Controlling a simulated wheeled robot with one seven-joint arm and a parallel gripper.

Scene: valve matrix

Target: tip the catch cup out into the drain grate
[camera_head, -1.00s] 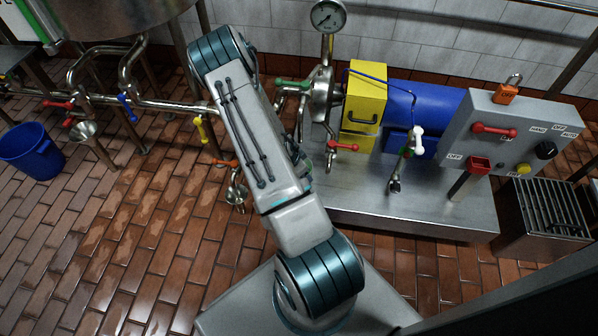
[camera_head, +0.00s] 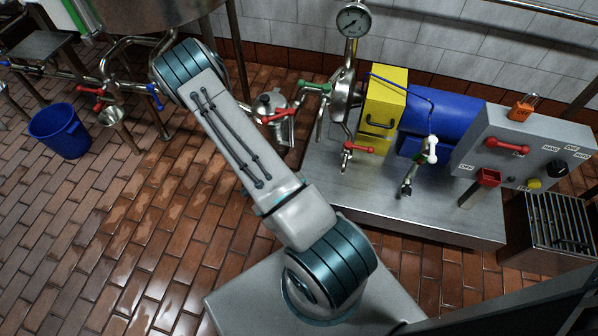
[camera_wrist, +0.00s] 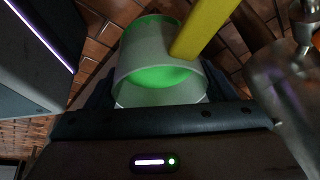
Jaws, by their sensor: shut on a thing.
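The catch cup, a pale translucent cup (camera_wrist: 146,56) with bright green inside, fills the upper middle of the wrist view. My gripper (camera_wrist: 160,92) is shut on it, with dark fingers at its two sides. In the head view my arm hides the gripper and cup. The drain grate (camera_head: 557,222), dark parallel bars on a metal box, stands at the far right, well away from my arm.
A steel skid (camera_head: 400,215) with a yellow guard (camera_head: 383,105), blue motor (camera_head: 445,112) and grey control box (camera_head: 525,148) lies between my arm and the grate. Pipes and a blue bucket (camera_head: 60,132) stand at left. The tiled floor (camera_head: 120,240) in front is clear.

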